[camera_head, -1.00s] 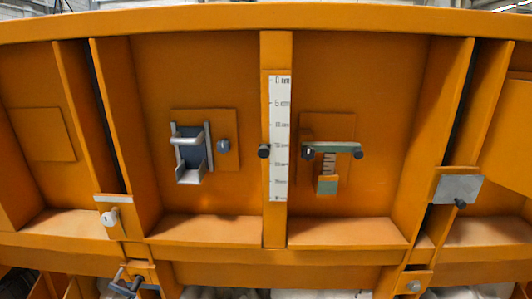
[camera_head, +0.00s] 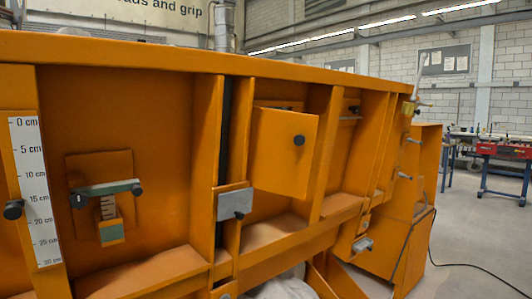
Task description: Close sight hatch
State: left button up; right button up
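An orange hatch panel (camera_head: 276,150) with a dark round knob (camera_head: 299,140) is in the right bay of the orange sandbed wall. It appears to stand out from the wall, tilted away from the bay behind it. Dark fittings show just above its top edge. The opening behind the panel is hidden by it. Neither of my grippers is in view.
A grey plate with a dark knob (camera_head: 235,204) sits on the rib left of the panel. A scale strip (camera_head: 36,190) and a green-grey lever (camera_head: 107,188) are farther left. Open floor lies right of the sandbed, with a cable (camera_head: 470,265) on it.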

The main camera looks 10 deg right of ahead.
aim_at(281, 145)
jog(key=k, duration=0.4)
jog(key=u, duration=0.7)
jog(key=i, duration=0.95)
jog(key=z, duration=0.8)
